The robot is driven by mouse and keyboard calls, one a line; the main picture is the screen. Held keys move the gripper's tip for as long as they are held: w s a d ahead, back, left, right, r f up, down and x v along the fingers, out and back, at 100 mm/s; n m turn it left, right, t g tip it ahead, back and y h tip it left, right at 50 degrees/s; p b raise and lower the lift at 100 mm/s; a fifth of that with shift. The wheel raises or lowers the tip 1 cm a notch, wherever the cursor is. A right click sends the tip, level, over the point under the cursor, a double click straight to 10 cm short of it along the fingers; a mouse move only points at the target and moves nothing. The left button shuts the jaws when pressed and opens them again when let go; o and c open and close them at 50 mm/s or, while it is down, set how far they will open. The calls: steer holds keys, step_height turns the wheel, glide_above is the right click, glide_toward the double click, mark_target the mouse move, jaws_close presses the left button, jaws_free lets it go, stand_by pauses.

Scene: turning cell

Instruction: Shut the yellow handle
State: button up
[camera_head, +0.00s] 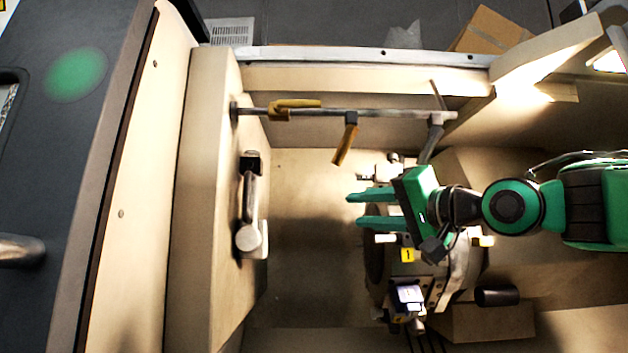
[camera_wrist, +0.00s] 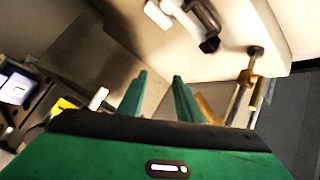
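Two yellow handles sit on a grey metal pipe (camera_head: 390,114) along the back wall in the head view. The left yellow handle (camera_head: 300,103) lies along the pipe. The other yellow handle (camera_head: 345,145) points down across the pipe, slightly slanted. In the wrist view, the first handle (camera_wrist: 258,92) lies along the pipe at the right, and the second handle (camera_wrist: 209,110) is partly hidden behind my right finger. My gripper (camera_head: 352,210) is open and empty, with its green fingers pointing left, below and apart from the handles. It also shows in the wrist view (camera_wrist: 160,82).
A grey bent lever (camera_head: 250,205) is mounted on the left beige wall (camera_head: 205,200). A round machine part (camera_head: 375,262) with a yellow "1" label (camera_head: 407,255) lies below my gripper. The cell floor (camera_head: 310,225) left of my fingers is clear.

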mark_target(309, 106)
steer(key=s+a+r+n+y, duration=0.1)
steer(key=s+r+y, duration=0.25)
steer(key=r, duration=0.45)
steer(key=s+a+r+y, duration=0.2)
steer(key=s+r+y, duration=0.1)
steer(key=s+r, duration=0.3)
steer(key=shift+g, duration=0.3)
steer(key=x, duration=1.2)
steer(key=shift+w+d+r, duration=0.2)
steer(key=shift+d+r, duration=0.2)
steer(key=shift+d, duration=0.05)
